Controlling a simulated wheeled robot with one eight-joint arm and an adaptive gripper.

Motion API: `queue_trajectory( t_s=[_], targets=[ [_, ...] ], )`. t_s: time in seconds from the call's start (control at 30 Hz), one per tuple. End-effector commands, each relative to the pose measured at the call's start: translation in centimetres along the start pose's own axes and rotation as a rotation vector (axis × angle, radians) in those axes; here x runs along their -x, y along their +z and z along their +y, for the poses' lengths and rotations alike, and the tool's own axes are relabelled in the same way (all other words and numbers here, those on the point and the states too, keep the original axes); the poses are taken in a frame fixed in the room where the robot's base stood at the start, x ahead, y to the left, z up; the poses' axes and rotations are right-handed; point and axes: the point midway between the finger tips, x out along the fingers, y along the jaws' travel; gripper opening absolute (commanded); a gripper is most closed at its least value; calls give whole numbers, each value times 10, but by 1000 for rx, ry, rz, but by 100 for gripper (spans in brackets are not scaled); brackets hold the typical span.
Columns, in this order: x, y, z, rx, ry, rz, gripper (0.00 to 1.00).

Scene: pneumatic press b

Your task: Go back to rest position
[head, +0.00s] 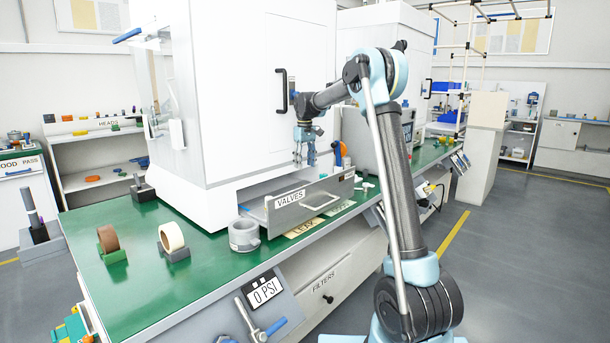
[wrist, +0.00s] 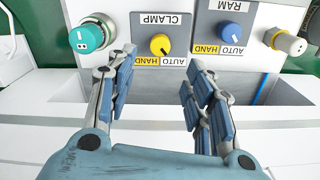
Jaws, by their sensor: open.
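My gripper (head: 306,160) hangs fingers-down above the open VALVES drawer (head: 310,203), in front of the white press cabinet (head: 255,95). In the wrist view my gripper (wrist: 161,62) is open, with nothing between its blue-padded fingers. Its fingertips point toward a control panel with a yellow CLAMP knob (wrist: 160,44) and a blue RAM knob (wrist: 231,32); the lettering appears upside down. The yellow knob shows between the fingertips; I cannot tell the distance to it. My arm is bent, its upper part reaching left over the bench.
A teal knob (wrist: 88,37) and a yellow knob with a pale cap (wrist: 287,41) flank the panel. The green bench (head: 135,285) carries tape rolls, a grey round part (head: 243,235) and a 0 PSI display (head: 266,291). Open floor (head: 530,240) lies to the right.

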Motion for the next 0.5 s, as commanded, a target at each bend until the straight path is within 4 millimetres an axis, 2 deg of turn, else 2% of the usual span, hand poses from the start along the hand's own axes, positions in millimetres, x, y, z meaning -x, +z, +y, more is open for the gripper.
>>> queue_trajectory(
  t_s=[0.2, 0.5],
  targets=[
    [13, 0, 0, 0, 0, 0, 48],
    [13, 0, 0, 0, 0, 0, 48]
  ],
)
